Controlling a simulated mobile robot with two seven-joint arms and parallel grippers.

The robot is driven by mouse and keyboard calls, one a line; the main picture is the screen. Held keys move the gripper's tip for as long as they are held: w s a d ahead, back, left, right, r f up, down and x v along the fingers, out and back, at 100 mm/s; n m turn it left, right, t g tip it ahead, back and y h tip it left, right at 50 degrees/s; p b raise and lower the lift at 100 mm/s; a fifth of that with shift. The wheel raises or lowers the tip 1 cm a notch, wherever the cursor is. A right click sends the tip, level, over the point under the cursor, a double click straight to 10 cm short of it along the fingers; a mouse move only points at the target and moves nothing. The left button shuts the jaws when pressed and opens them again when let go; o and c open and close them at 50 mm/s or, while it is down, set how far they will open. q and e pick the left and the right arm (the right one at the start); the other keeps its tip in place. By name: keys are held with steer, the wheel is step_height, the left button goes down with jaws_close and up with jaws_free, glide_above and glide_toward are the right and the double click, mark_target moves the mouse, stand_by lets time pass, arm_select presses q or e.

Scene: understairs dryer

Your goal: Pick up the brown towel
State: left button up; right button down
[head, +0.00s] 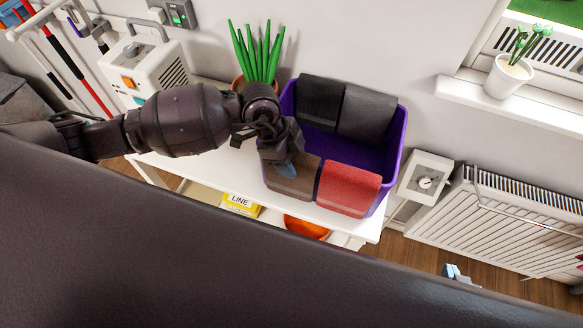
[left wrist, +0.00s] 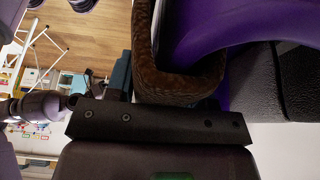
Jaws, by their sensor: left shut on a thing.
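The brown towel (head: 293,184) hangs folded over the front wall of a purple bin (head: 398,140), at its left end. My left gripper (head: 283,165) is at the towel's upper edge and is shut on it. In the left wrist view the brown towel (left wrist: 180,85) fills the space just past the gripper, bent over the purple wall. One blue-grey finger (left wrist: 121,75) shows beside it. The tip of my right gripper (head: 455,273) shows low on the right, far from the bin; the rest is hidden, so its opening cannot be judged.
A red towel (head: 348,189) hangs beside the brown one; a black towel (head: 319,102) and a grey towel (head: 367,112) hang on the back wall. The bin stands on a white table (head: 215,178). A potted plant (head: 257,60) stands close behind my left arm. A radiator (head: 500,220) is at right.

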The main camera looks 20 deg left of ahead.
arm_select(q)
steer(key=shift+r, duration=0.15)
step_height(320, 180, up, 20)
steer(key=shift+r, duration=0.15)
stand_by(1.3)
